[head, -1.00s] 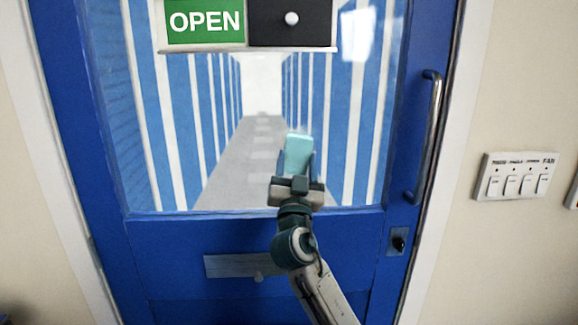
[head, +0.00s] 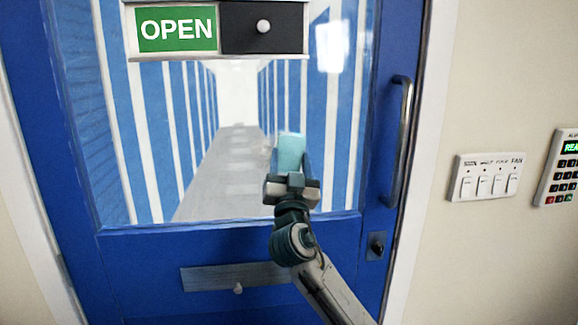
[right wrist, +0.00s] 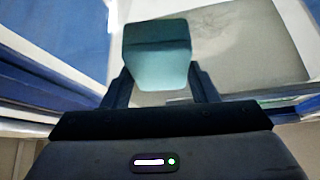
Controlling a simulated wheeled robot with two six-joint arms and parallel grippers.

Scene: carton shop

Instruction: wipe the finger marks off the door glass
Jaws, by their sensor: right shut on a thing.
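The blue door's glass pane (head: 235,190) fills most of the head view, with a striped corridor behind it. A faint pale smudge (head: 268,142) shows on the glass just left of the pad; its exact extent is hard to tell. My right gripper (head: 291,178) is shut on a light teal wiping pad (head: 291,150), held upright in front of the lower right part of the pane. In the right wrist view the pad (right wrist: 157,55) sits between both fingers, with faint greyish marks beyond it. I cannot tell whether the pad touches the glass. My left gripper is not in view.
An OPEN sign (head: 177,29) with a dark slider and knob crosses the upper pane. A metal door handle (head: 400,140) stands to the right, a lock (head: 376,246) below it. A letter plate (head: 235,277) is low on the door. Switches (head: 488,177) and a keypad (head: 561,170) are on the right wall.

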